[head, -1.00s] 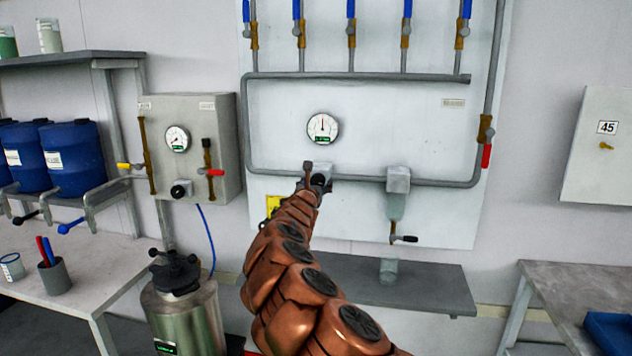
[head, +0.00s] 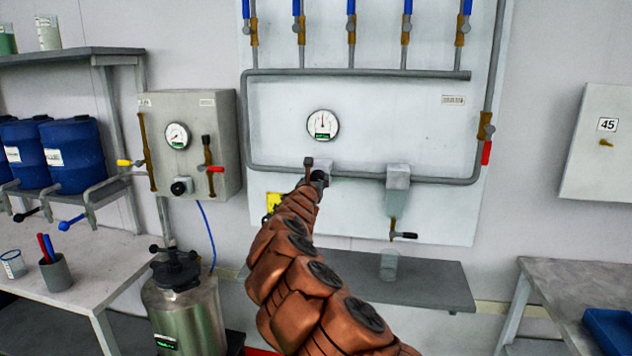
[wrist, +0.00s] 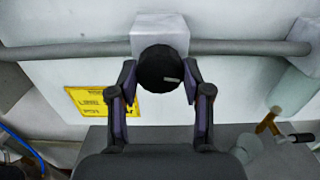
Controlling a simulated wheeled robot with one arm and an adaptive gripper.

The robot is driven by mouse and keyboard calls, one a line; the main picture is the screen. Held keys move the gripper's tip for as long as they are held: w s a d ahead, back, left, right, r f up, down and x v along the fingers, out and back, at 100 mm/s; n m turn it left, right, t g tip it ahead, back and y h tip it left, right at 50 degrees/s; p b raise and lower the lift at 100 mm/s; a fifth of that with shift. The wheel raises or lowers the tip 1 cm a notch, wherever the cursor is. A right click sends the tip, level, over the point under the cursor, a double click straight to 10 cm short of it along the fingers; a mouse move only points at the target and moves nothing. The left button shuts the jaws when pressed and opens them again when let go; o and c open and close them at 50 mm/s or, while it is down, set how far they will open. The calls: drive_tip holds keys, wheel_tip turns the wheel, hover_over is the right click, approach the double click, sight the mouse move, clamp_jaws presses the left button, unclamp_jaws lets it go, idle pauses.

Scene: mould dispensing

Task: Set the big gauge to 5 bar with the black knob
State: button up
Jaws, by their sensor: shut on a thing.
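The black knob (wrist: 160,69) sits on a grey block (wrist: 159,28) on the pipe below the gauge. A pale mark shows at the right of the knob's face. My gripper (wrist: 160,90) is shut on the black knob, one finger at each side. In the head view, my gripper (head: 318,177) and arm hide most of the knob.
A grey pipe (head: 440,181) runs along the panel behind the knob. A clear dispensing vessel with a tap (head: 397,200) hangs to the right, above a shelf holding a cup (head: 389,265). A smaller gauge box (head: 222,150) is at left.

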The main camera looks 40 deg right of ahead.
drive_tip(key=shift+c, duration=1.2)
drive_tip(key=shift+f+b, duration=0.15)
drive_tip(key=shift+b, duration=0.35)
drive_tip(key=m+b, duration=0.5)
drive_tip(key=b, duration=0.2)
drive_tip(key=shift+r, duration=0.2)
